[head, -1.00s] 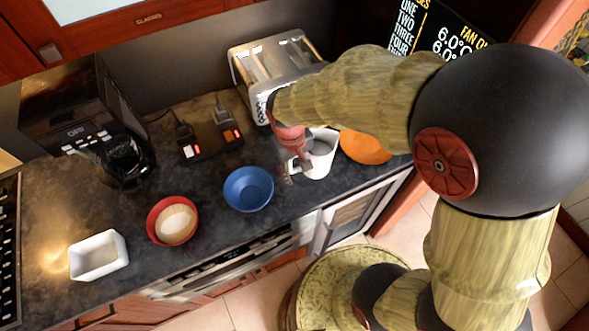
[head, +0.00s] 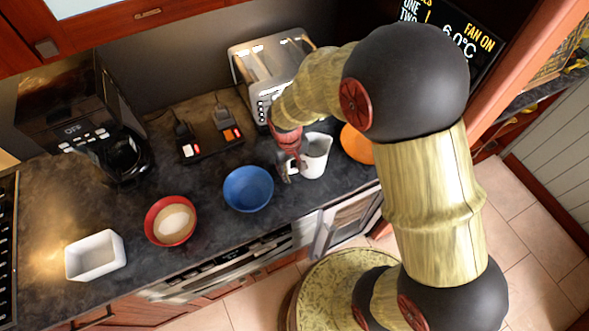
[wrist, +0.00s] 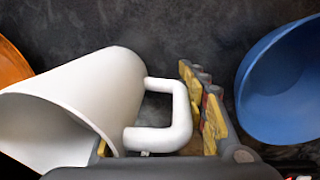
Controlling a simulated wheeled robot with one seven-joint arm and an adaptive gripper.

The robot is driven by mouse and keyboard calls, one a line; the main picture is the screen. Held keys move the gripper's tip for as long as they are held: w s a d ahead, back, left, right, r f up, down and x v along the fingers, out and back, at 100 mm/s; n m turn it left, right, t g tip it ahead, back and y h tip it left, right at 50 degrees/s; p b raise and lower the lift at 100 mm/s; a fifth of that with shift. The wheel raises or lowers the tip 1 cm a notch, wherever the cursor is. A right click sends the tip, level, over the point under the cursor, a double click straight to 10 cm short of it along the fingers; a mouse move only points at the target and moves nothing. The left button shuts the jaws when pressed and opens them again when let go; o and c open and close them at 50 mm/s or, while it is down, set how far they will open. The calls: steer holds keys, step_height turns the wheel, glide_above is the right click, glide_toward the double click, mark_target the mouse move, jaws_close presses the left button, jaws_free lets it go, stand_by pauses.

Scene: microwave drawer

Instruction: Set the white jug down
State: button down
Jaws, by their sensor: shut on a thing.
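The white jug (head: 316,156) is near the right end of the dark counter, between the blue bowl and an orange plate. It looks upright in the head view; I cannot tell whether its base touches the counter. My gripper (head: 287,170) is at the jug's left side, pointing down, shut on its handle. In the wrist view the jug (wrist: 85,95) shows its open mouth and its squared handle, with my gripper's yellow-padded fingers (wrist: 204,112) at the handle's outer bar. The exact grip is partly hidden.
The blue bowl (head: 248,189) stands close to the left of my gripper. The orange plate (head: 357,144) is right of the jug, partly behind my arm. A toaster (head: 265,70) stands behind. A red bowl (head: 171,220) and a white dish (head: 95,256) are farther left.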

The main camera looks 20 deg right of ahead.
steer(key=c, duration=1)
jaws_free()
steer(key=shift+f, duration=0.1)
steer(key=r, duration=0.4)
steer(key=r+p, duration=0.1)
steer(key=r, duration=0.3)
steer(key=a+r, duration=0.1)
steer(key=r, duration=0.3)
steer(key=shift+s+p, duration=0.1)
steer(key=shift+p, duration=0.25)
steer(key=s+d+r+t, duration=0.1)
steer(key=s+d+r, duration=0.1)
steer(key=s+r, duration=0.3)
steer(key=s+d+r+m+t, duration=0.1)
steer(key=s+d+r+t, duration=0.1)
steer(key=s+r, duration=0.3)
steer(key=s+d+r+m+t+y, duration=0.1)
steer(key=s+d+r+t, duration=0.1)
steer(key=s+r, duration=0.4)
steer(key=shift+d+r, duration=0.3)
steer(key=shift+r, duration=0.65)
steer(key=shift+d+r, duration=0.25)
steer(key=shift+r, duration=0.7)
steer(key=shift+f, duration=0.1)
